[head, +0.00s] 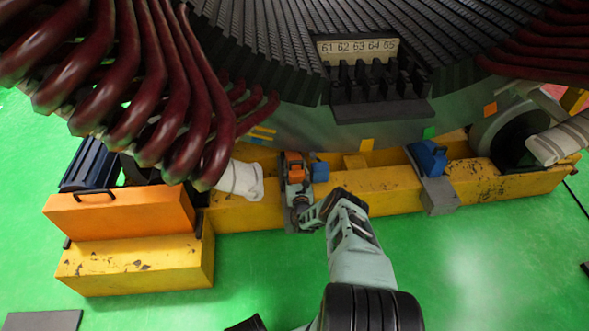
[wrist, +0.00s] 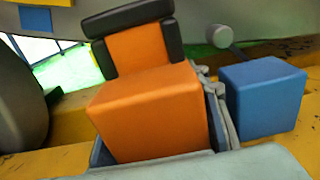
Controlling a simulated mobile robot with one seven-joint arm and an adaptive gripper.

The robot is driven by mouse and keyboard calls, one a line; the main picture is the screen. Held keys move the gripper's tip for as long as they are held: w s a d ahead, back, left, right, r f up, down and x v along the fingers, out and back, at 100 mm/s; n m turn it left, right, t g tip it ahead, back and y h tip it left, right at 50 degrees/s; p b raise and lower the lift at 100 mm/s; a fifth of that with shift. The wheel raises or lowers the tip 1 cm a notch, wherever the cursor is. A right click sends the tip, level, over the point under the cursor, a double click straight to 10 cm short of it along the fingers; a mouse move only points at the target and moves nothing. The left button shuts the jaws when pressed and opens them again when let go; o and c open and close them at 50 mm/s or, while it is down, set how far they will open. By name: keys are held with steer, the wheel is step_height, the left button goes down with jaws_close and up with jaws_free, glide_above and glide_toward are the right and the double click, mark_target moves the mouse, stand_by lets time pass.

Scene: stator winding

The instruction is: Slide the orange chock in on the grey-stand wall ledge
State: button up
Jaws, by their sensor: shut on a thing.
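The orange chock (head: 295,163), a block with a dark-padded upright part, is in my gripper (head: 298,188), over the yellow beam below the stator. In the wrist view the chock (wrist: 150,105) fills the middle, with my gripper (wrist: 155,155) shut around its near lower part. A blue block (wrist: 264,97) stands close to its right; it also shows in the head view (head: 320,171). The chock's underside is hidden, so I cannot tell whether it touches a ledge. A grey stand (head: 439,196) on the beam further right carries a blue chock (head: 428,158).
The yellow beam (head: 385,185) runs across under the stator. Dark red coil ends hang at the upper left. A white wrapped roll (head: 241,179) lies left of my gripper. An orange case (head: 120,212) sits on a yellow block at the left.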

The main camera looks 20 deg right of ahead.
steer(key=o, duration=1.4)
steer(key=shift+f, duration=0.3)
steer(key=shift+c, duration=0.2)
steer(key=shift+v, duration=6)
steer(key=shift+r, duration=0.15)
